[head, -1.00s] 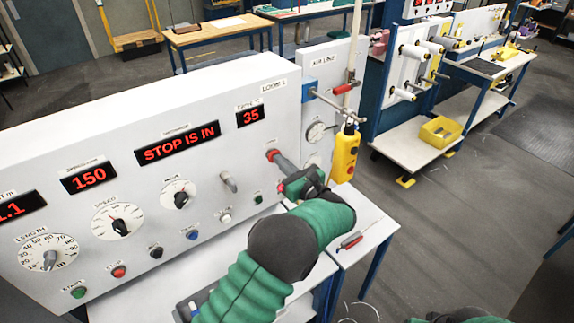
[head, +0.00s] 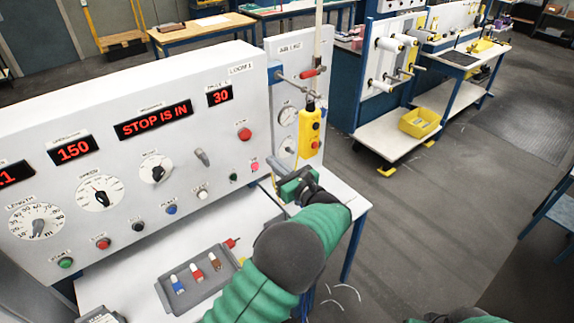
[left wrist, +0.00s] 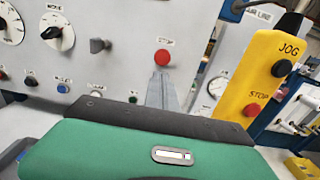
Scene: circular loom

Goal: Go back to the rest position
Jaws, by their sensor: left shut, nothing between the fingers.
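My left gripper (head: 277,183) is in front of the right end of the loom's control panel (head: 130,75), low and clear of the red stop button (head: 244,134). Its grey fingers are shut with nothing between them; they also show in the left wrist view (left wrist: 162,90), pointing toward the panel below the red button (left wrist: 162,57). The button is uncovered. The panel display (head: 153,120) reads "STOP IS IN". Of my right arm, only a green part shows at the bottom edge of the head view; its gripper is out of view.
A yellow jog pendant (head: 311,130) hangs close above my left gripper; it is large at the right in the wrist view. A grey tray (head: 222,280) with small coloured pieces lies on the white bench beside my left forearm. Open floor lies to the right.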

